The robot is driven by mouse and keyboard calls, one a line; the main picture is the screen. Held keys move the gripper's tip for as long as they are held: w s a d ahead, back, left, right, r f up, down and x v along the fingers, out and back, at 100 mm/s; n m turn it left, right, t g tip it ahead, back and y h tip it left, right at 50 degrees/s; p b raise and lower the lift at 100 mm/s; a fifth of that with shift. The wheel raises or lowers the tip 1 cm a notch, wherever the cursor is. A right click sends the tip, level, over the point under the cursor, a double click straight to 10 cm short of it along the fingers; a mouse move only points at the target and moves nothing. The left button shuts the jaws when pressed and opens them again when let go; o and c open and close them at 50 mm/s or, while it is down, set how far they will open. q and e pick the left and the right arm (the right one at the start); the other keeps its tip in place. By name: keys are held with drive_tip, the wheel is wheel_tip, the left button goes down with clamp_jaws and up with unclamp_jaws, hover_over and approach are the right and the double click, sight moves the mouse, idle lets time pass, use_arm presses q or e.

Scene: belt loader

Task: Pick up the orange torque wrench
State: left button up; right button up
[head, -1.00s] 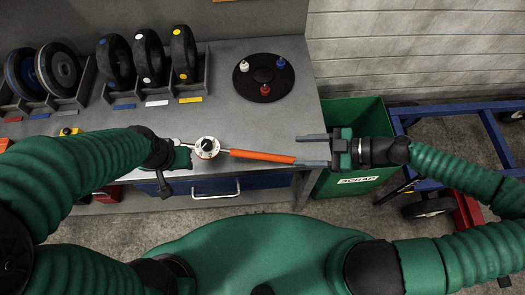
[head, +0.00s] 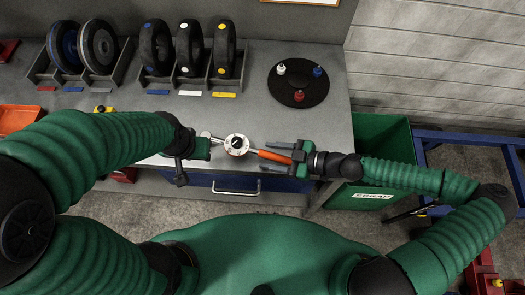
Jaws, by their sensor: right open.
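The orange torque wrench lies along the front of the grey workbench, with its round white dial (head: 236,145) on the left and its orange handle (head: 272,157) on the right. My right gripper (head: 272,155) points left over the handle end, its two grey fingers apart on either side of the orange handle. The handle's right end is hidden by the gripper. My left gripper (head: 202,148) is beside the wrench's silver head, left of the dial. Its fingers do not show clearly, and I cannot tell whether it touches the wrench.
Racks with several wheels (head: 157,47) stand at the back of the workbench (head: 262,120). A black disc (head: 299,82) with white, blue and red knobs lies at the right.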

drive_tip(key=shift+d, duration=0.35)
drive_tip(key=shift+c, duration=1.4)
drive_tip(key=shift+d, duration=0.55)
drive_tip(key=c, duration=0.5)
drive_tip(key=shift+c, duration=1.1)
drive_tip(key=shift+a, duration=0.1)
clamp_jaws()
drive_tip(key=shift+a, duration=0.5)
use_arm(q)
drive_tip(key=shift+s+d, duration=0.1)
drive_tip(key=shift+d, duration=0.1)
use_arm(e)
drive_tip(key=shift+d, duration=0.1)
use_arm(q)
drive_tip(key=shift+d+r, duration=0.1)
drive_tip(key=shift+d, duration=0.15)
use_arm(e)
drive_tip(key=shift+d, duration=0.2)
drive_tip(key=shift+r, duration=0.1)
